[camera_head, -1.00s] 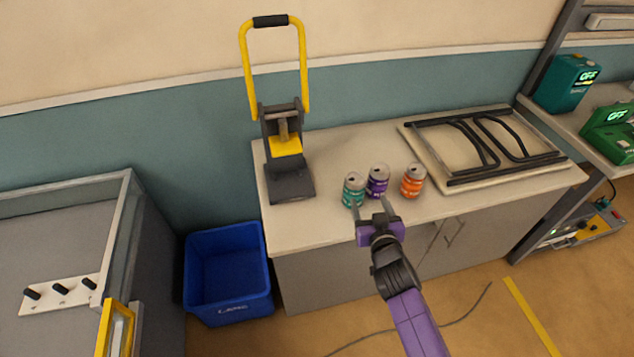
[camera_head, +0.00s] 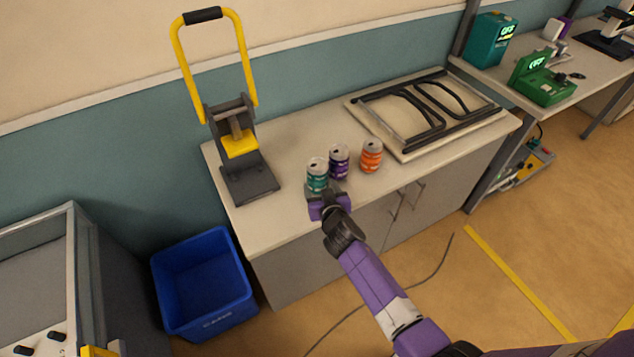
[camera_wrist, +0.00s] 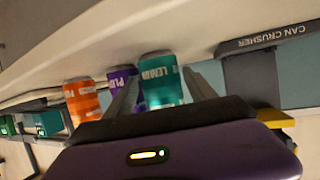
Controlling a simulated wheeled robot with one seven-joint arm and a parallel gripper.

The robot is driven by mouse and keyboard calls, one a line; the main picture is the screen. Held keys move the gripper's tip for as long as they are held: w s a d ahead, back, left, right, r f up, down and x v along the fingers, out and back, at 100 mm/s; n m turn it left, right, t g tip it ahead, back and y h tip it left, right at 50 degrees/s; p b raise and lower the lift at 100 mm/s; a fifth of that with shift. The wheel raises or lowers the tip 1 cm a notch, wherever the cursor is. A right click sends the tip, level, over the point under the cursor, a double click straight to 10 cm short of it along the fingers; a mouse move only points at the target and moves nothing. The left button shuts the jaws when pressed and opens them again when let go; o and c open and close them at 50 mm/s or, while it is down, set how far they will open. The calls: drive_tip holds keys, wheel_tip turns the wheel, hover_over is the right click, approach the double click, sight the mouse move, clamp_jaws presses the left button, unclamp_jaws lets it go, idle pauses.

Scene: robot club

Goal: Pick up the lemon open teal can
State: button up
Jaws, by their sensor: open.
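The teal can (camera_head: 317,174) stands upright near the front edge of the counter, the leftmost of three cans. In the wrist view the teal can (camera_wrist: 162,78) shows the word LEMON. My gripper (camera_head: 322,190) is open right at its front. In the wrist view one finger lies to each side of the teal can, with a gap on the right. The left finger lies between it and the purple can (camera_wrist: 120,82). Contact with either can cannot be told. The fingertips are partly hidden in the head view.
The purple can (camera_head: 339,161) stands close beside the teal one, and an orange can (camera_head: 371,155) is further right. A can crusher (camera_head: 248,184) with a yellow handle stands at left. A folded frame (camera_head: 425,112) lies behind right. A blue bin (camera_head: 203,283) is on the floor.

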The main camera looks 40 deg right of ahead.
drive_tip(key=shift+x, duration=2.05)
drive_tip(key=c, duration=1)
drive_tip(key=shift+o, duration=0.2)
drive_tip(key=shift+r, duration=0.1)
